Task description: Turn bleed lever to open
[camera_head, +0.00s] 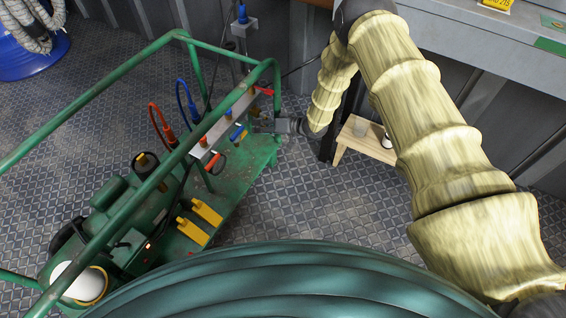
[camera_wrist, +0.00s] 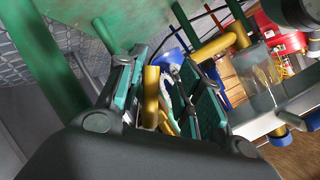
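A green-framed cart (camera_head: 165,162) carries a pale valve manifold (camera_head: 222,122) with red and blue levers. A red lever (camera_head: 265,91) is at its far end, a blue lever (camera_head: 237,133) on its near side, and a red-handled lever (camera_head: 212,160) lower down. I cannot tell which is the bleed lever. My gripper (camera_head: 277,125) is beside the manifold's far end, partly hidden by distance and arm. In the wrist view my gripper (camera_wrist: 165,85) has its fingers apart, with a yellow pipe-like part (camera_wrist: 151,95) seen between them. Contact is not clear.
Two yellow pedals (camera_head: 206,212) sit on the cart's base. A small wooden stool (camera_head: 364,142) with a clear cup stands right of my gripper. A grey bench (camera_head: 480,40) is at the upper right. A blue drum (camera_head: 28,50) is far left. Patterned floor is open around the cart.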

